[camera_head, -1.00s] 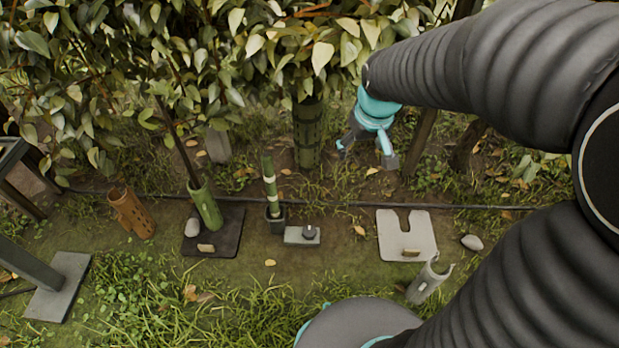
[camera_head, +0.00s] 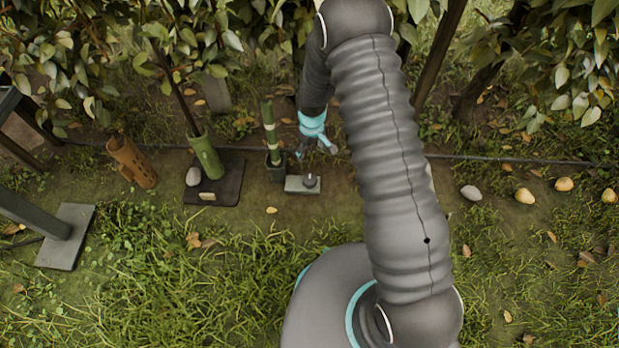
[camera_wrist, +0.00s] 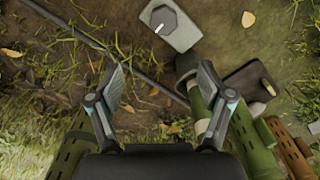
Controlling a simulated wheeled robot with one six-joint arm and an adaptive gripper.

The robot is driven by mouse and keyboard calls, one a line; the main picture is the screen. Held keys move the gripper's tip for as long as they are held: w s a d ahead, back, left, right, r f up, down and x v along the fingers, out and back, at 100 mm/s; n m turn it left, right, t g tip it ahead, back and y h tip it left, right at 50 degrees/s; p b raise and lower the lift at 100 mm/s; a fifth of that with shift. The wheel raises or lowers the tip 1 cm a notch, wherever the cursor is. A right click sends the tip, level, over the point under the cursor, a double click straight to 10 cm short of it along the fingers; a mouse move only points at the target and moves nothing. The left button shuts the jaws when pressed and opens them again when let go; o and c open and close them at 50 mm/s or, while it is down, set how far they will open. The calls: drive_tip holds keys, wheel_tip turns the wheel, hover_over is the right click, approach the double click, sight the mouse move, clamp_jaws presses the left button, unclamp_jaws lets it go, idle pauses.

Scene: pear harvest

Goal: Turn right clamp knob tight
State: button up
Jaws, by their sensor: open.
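A dark round clamp knob (camera_head: 310,181) sits on a pale grey block (camera_head: 294,184) on the ground near the middle of the head view. In the wrist view the knob (camera_wrist: 164,20) shows a short white mark on its top and lies at the top edge on its block (camera_wrist: 183,38). My gripper (camera_head: 317,152) is just behind the knob in the head view, above the ground and apart from it. In the wrist view my gripper (camera_wrist: 160,78) has its fingers spread with nothing between them.
A banded green stake (camera_head: 270,130) stands in a dark socket left of the block. Further left are a green tube (camera_head: 207,157) on a dark plate and a brown tube (camera_head: 131,163). A stone (camera_head: 470,192) and several pears (camera_head: 564,184) lie right.

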sight(310, 179)
drive_tip(key=f, duration=1.6)
drive_tip(key=shift+s+a+f+b, duration=0.2)
drive_tip(key=shift+a+f+b, duration=0.05)
drive_tip(key=shift+f+b, duration=0.05)
drive_tip(key=c, duration=1.2)
